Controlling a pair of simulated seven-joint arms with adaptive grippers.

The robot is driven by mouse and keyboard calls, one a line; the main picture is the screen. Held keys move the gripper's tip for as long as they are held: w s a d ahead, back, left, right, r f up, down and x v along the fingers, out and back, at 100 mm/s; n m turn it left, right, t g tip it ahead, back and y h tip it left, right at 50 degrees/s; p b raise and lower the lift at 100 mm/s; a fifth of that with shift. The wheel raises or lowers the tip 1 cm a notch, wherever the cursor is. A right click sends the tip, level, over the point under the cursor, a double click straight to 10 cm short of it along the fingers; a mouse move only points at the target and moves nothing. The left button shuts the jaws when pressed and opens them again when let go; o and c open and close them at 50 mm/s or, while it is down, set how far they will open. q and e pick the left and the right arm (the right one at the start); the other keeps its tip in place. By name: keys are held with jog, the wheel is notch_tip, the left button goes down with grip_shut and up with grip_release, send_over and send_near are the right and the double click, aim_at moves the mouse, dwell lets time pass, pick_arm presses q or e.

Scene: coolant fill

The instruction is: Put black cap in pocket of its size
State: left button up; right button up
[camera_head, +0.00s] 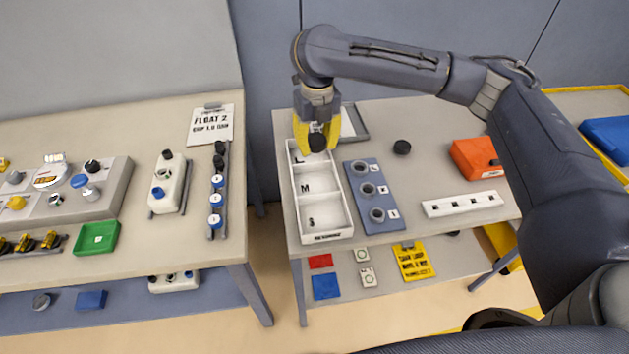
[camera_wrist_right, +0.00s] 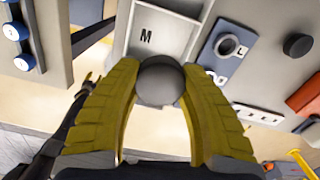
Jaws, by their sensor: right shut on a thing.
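My right gripper (camera_head: 318,136) is shut on a black cap (camera_head: 317,143), its yellow fingers on either side of it. In the right wrist view the cap (camera_wrist_right: 160,80) shows as a round dark top between the fingers. It is over or near the far pocket of the white tray (camera_head: 328,238), marked L; I cannot tell its height above the tray. The middle pocket, M, and near pocket, S, look empty. The fingers and cap hide part of the L pocket. My left gripper is not in view.
A blue-grey plate (camera_head: 381,227) with several round ports stands right of the tray. Another black cap (camera_head: 402,147) lies farther right, near an orange box (camera_head: 474,157) and a white strip (camera_head: 463,204). A grey frame (camera_head: 354,124) lies behind the tray. A gap separates the left table.

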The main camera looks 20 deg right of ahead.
send_over(316, 186)
notch_tip(316, 186, down, 10)
jog(key=shift+s+a+r, duration=0.1)
jog(key=shift+s+r, duration=0.05)
jog(key=shift+r, duration=0.1)
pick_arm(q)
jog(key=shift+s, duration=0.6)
pick_arm(e)
jog(key=shift+f, duration=2.3)
jog(key=shift+f, duration=0.1)
jog(key=o, duration=1)
jog(key=r, duration=1.2)
jog(key=shift+s+r, duration=0.1)
jog(key=shift+s, duration=0.1)
